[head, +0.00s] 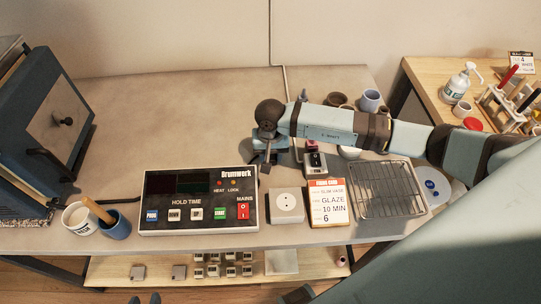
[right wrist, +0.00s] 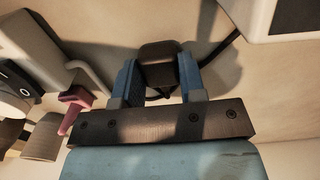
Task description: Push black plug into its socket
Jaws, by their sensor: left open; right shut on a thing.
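The black plug (right wrist: 158,62) is between the blue fingers of my right gripper (right wrist: 158,85), which is shut on it. A dark cord shows beside it. In the head view my right gripper (head: 267,148) is above the table, behind the pale socket box (head: 287,206) and apart from it; the plug is small and hard to make out there. The socket box lies on the table near the front edge, its round socket face upward with two holes. My left gripper (head: 145,298) shows only as two dark fingertips, apart, at the bottom edge, with nothing visible between them.
The control box (head: 200,201) stands left of the socket box, the orange-edged card (head: 328,203) right of it. Cups (head: 115,226) stand front left. The table's back left is clear.

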